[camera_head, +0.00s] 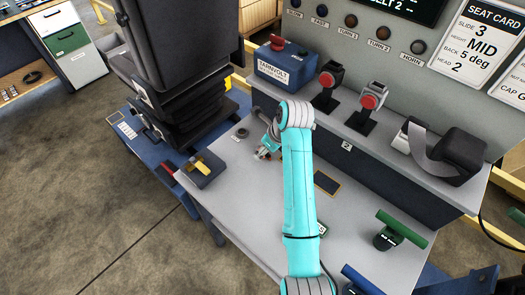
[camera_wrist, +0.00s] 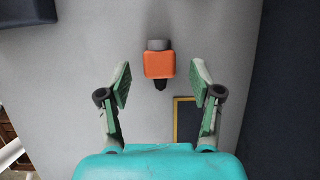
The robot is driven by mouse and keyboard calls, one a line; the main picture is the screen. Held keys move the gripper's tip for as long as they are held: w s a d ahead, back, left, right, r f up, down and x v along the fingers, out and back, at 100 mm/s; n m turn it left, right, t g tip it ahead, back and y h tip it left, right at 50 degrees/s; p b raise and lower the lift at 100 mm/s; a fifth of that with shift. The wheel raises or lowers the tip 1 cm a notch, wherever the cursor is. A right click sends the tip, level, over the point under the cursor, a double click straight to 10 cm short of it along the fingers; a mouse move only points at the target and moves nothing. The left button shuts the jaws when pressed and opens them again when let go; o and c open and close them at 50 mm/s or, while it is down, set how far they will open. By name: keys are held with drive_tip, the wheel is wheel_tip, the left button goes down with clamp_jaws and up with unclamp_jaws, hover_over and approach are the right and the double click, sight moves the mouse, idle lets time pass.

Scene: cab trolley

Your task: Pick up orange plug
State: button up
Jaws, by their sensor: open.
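The orange plug (camera_wrist: 160,65) shows in the wrist view on the grey tabletop (camera_wrist: 90,35). My gripper (camera_wrist: 160,84) is open, with one green-padded finger on each side of the plug and gaps on both sides. The fingers do not touch it; the height between them and the plug is hard to tell. In the head view my gripper (camera_head: 264,153) is low over the table, and I cannot make out the plug there.
A dark yellow-edged plate (camera_wrist: 186,120) lies at the lower right of the plug. A yellow-handled block (camera_head: 202,167) sits left; a green-handled item (camera_head: 395,232) sits right.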

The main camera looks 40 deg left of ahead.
drive_tip(key=shift+a+f, duration=0.2)
drive_tip(key=shift+f, duration=0.4)
clamp_jaws()
drive_tip(key=shift+r, duration=0.1)
wheel_tip(320, 180, up, 10)
